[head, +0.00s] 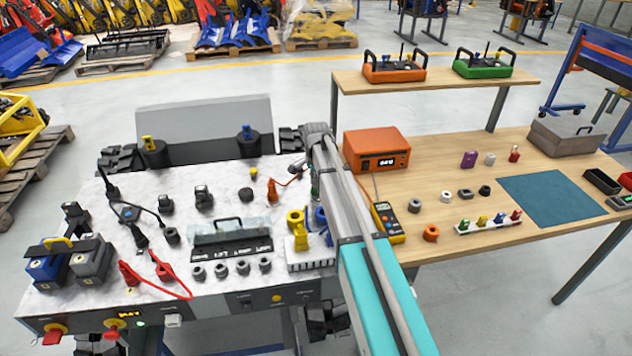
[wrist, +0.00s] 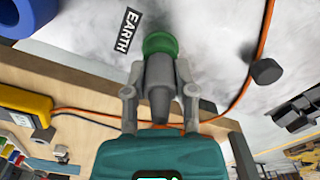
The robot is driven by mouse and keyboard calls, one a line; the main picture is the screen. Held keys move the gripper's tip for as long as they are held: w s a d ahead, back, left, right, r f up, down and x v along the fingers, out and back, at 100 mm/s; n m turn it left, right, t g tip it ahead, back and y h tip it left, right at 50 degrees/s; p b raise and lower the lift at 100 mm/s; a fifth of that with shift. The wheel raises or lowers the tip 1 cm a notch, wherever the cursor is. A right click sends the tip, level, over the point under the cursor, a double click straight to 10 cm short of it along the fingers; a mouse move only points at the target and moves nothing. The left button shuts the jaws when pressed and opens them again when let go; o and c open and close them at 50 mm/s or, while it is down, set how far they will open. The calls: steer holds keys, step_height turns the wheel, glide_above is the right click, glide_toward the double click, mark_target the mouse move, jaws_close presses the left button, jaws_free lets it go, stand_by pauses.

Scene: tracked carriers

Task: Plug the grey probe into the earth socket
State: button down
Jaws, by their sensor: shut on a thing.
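In the wrist view my gripper (wrist: 159,88) is shut on the grey probe (wrist: 159,101), with one finger on each side of it. The probe's far end meets the green earth socket (wrist: 160,42) in the picture. I cannot tell whether it is inside the socket or just in front of it. A black label reading EARTH (wrist: 127,30) lies beside the socket. In the head view my arm covers the right end of the marbled panel (head: 100,200), and the probe is hidden there.
A red lead and orange plug (head: 272,190) sit left of my arm. An orange cable (wrist: 262,40) and a dark knob (wrist: 266,71) lie right of the socket. The orange box (head: 376,150) and yellow meter (head: 386,222) stand right of my arm on the wooden bench.

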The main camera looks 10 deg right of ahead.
steer(key=shift+f, duration=0.1)
steer(key=shift+c, duration=1.8)
jaws_free()
steer(key=shift+r, duration=0.2)
step_height(320, 180, up, 8)
steer(key=p, duration=0.8)
steer(key=shift+r, duration=0.1)
steer(key=shift+s, duration=0.1)
steer(key=s+n, duration=0.4)
steer(key=s, duration=0.5)
steer(key=s+n, duration=0.4)
steer(key=s, duration=0.6)
steer(key=s+n, duration=0.4)
steer(key=s, duration=0.6)
